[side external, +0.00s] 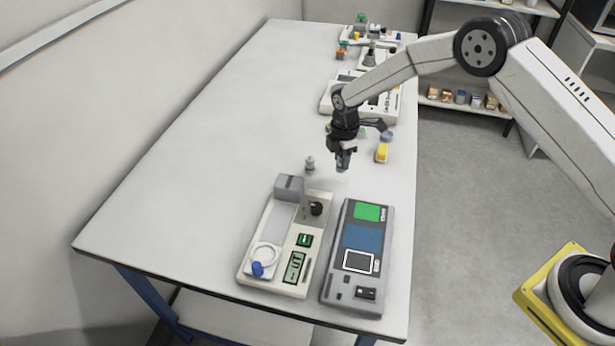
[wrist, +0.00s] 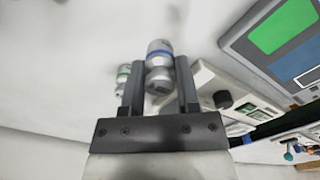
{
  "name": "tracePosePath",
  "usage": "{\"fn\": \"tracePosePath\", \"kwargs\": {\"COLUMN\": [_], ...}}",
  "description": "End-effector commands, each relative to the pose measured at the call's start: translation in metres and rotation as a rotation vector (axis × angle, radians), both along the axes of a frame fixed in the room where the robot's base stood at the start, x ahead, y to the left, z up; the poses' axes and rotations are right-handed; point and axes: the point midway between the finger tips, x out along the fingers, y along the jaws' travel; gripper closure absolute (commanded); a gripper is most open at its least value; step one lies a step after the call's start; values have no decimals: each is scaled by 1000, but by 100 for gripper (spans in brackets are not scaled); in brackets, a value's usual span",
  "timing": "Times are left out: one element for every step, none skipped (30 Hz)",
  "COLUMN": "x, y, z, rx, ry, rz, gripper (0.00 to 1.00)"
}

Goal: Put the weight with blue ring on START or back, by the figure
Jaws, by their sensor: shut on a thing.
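My gripper (side external: 343,163) is shut on the weight with blue ring (wrist: 159,62) and holds it above the table, behind the panel. The weight is silvery with a blue band; in the side view it is small and dark between the fingers. A second weight, with a green ring (wrist: 122,76), stands on the table (side external: 310,165) left of my gripper. The grey panel (side external: 338,283) has a green field, a blue field and a white-framed square; I cannot read which is START. The scale's display (side external: 294,267) shows a figure too small to read surely.
The pale scale (side external: 309,239) stands left of the panel, with a blue knob-like thing (side external: 257,268) by its round ring. More devices (side external: 335,95) stand farther back. The table's left side is clear.

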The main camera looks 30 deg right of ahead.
Motion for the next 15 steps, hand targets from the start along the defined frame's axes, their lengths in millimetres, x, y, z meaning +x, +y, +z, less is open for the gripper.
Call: {"fn": "tracePosePath", "kwargs": {"x": [1,2,3,4,5,5,4,4,5,5,5,5,5,5,5], "y": [0,0,0,0,0,0,0,0,0,0,0,0,0,0,0], "z": [-1,-2,-4,-6,-7,-12,-16,-20,-24,-27,-30,-33,-34,-35,-36], "rx": [0,0,0,0,0,0,-1,-1,-1,-1,-1,-1,-1,-1,-1], "ry": [0,0,0,0,0,1,1,1,0,0,-1,-2,-3,-3,-4], "rz": [0,0,0,0,0,0,0,0,-1,-1,-1,-1,-1,-1,-1], "gripper": [100,100,100,100,100,100,100,100,100,100,100,100,100,100,100]}}
